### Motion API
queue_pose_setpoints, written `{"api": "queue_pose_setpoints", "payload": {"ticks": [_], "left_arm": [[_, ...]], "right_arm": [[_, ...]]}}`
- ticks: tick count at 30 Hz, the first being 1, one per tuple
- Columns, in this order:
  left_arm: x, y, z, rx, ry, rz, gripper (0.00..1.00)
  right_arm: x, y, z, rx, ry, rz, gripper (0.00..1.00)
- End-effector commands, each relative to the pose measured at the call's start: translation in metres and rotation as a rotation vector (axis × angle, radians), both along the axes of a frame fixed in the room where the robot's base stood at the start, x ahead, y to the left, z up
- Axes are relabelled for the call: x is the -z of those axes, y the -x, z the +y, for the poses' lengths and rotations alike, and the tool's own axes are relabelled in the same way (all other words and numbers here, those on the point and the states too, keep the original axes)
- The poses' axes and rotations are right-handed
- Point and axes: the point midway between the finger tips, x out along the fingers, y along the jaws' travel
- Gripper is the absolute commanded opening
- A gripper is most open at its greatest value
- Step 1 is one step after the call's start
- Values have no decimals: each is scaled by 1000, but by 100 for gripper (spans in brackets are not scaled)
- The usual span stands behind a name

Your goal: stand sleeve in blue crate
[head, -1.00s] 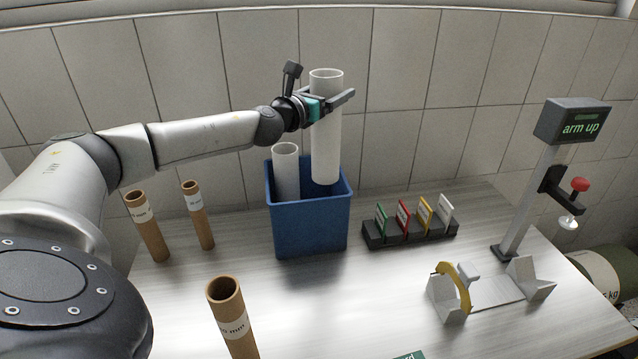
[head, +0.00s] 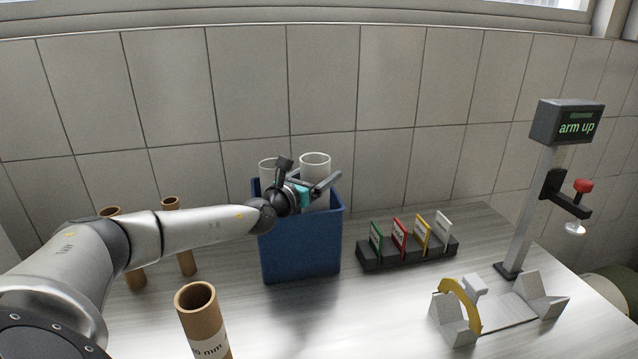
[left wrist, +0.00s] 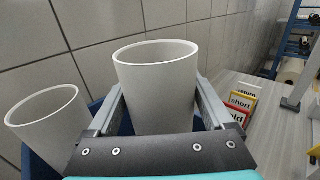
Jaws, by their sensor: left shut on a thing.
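The blue crate (head: 300,247) stands on the table near the wall. My left gripper (head: 328,184) is at the crate's top, shut on a white sleeve (head: 315,165). This sleeve is upright, its lower part hidden inside the crate. In the left wrist view the held sleeve (left wrist: 158,85) is between the two fingers (left wrist: 160,108). A second white sleeve (head: 267,172) is in the crate to its left, partly behind my gripper; it leans in the left wrist view (left wrist: 45,120). I cannot see whether the held sleeve touches the crate floor. My right gripper is out of view.
Brown tubes (head: 203,320) stand at front left and behind my left arm. A dark rack (head: 408,253) with coloured cards is right of the crate. A post display (head: 567,123) reads "arm up". A grey cradle with a yellow strap (head: 460,305) sits at front right.

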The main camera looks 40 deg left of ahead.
Motion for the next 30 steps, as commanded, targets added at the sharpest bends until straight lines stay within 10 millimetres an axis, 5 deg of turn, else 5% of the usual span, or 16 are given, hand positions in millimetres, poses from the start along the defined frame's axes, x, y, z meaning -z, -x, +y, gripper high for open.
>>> {"api": "queue_pose_setpoints", "payload": {"ticks": [25, 26, 30], "left_arm": [[17, 0, 0, 0, 0, -3, 24], [18, 0, 0, 0, 0, -1, 88], [18, 0, 0, 0, 0, -1, 100]], "right_arm": [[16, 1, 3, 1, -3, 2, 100], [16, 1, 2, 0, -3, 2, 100], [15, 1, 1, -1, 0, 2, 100]]}}
